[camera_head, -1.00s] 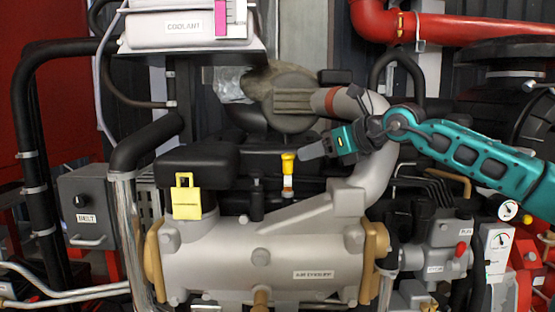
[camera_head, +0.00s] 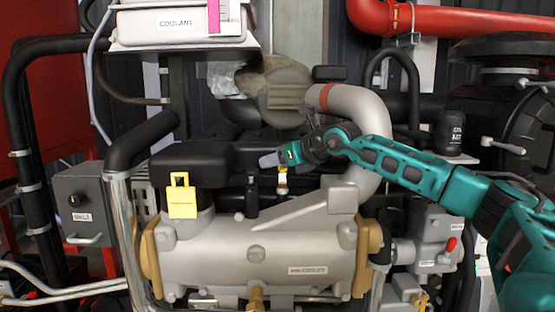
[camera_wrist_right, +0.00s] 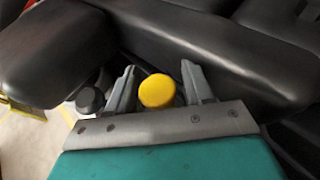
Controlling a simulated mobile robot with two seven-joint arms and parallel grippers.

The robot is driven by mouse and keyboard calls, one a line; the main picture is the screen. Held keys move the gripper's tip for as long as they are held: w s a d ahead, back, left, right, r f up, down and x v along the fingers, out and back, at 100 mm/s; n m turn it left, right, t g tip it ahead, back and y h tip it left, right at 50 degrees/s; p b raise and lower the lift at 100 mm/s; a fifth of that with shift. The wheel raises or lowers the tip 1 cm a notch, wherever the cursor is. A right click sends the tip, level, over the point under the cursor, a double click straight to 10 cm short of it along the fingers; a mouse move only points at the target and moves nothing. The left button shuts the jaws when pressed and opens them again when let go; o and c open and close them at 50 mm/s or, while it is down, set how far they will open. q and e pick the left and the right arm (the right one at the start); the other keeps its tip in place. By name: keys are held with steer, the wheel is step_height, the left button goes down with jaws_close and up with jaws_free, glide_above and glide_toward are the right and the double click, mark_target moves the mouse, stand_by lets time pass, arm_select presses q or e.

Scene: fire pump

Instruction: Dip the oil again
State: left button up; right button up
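The dipstick stands upright on the engine, with a small part of its yellow handle (camera_head: 282,178) showing under my right gripper (camera_head: 272,159) in the head view. In the right wrist view the round yellow handle top (camera_wrist_right: 157,91) sits between the two fingers of my right gripper (camera_wrist_right: 158,88). The fingers are open, with a gap on each side of the handle. The dipstick's lower rod is hidden inside the engine. My left gripper is not in view.
A black cover (camera_head: 195,163) with a yellow padlock-shaped tag (camera_head: 182,196) lies left of the dipstick. A grey curved pipe (camera_head: 372,125) rises behind my right arm. The grey cylindrical housing (camera_head: 230,255) is in front. A coolant tank (camera_head: 175,25) is above left.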

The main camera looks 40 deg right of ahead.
mark_target(283, 175)
jaws_close()
steer(key=shift+f, duration=0.1)
stand_by(0.3)
step_height(283, 175, down, 4)
steer(key=b, duration=0.4)
steer(key=shift+f, duration=0.2)
steer(key=shift+o, duration=0.3)
jaws_free()
steer(key=shift+r, duration=0.1)
